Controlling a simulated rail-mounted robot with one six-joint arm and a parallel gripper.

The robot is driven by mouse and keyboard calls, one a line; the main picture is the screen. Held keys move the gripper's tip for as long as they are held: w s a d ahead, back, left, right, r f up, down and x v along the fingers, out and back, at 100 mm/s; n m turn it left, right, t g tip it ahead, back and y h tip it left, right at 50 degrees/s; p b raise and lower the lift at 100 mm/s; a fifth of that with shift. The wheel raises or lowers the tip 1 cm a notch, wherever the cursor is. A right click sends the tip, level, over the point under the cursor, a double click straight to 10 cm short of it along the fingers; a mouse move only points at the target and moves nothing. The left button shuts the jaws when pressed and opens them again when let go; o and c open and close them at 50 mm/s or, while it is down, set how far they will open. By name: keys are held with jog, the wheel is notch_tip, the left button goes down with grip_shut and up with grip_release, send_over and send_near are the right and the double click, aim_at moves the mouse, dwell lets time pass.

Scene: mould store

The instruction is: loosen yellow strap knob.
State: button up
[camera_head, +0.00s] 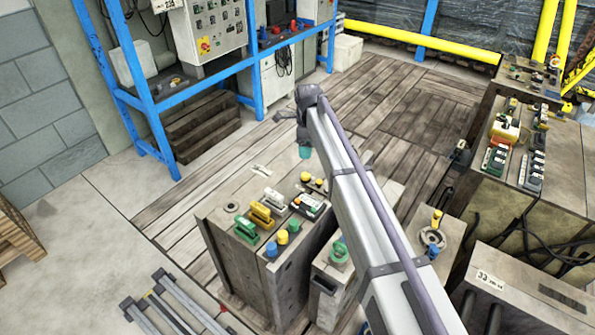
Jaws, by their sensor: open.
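A yellow knob (282,237) stands upright between a blue knob (271,250) and a green knob (293,226) on the near grey mould block (230,258). Other yellow parts show: a yellow handle (261,213) on the same block and a yellow knob (437,216) on a unit to the right. I cannot tell by shape which is the strap knob. My arm reaches up from the bottom right. My gripper (304,143) hangs at its far end, small in view, above and beyond the knob row and apart from it. It looks empty; its fingertips are hard to make out.
A green handle (246,231) and a white one (274,198) flank the yellow handle. A green ring knob (339,255) sits on a narrower block. A blue rack (155,115) stands at back left. More blocks crowd the right. The plank floor (215,165) is partly clear.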

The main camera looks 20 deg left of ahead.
aim_at(306, 174)
jog(key=f+b, duration=1.1)
jog(key=shift+s+f, duration=0.15)
jog(key=shift+s, duration=0.05)
jog(key=shift+c, duration=0.4)
jog(key=c, duration=0.8)
jog(key=shift+c, duration=0.2)
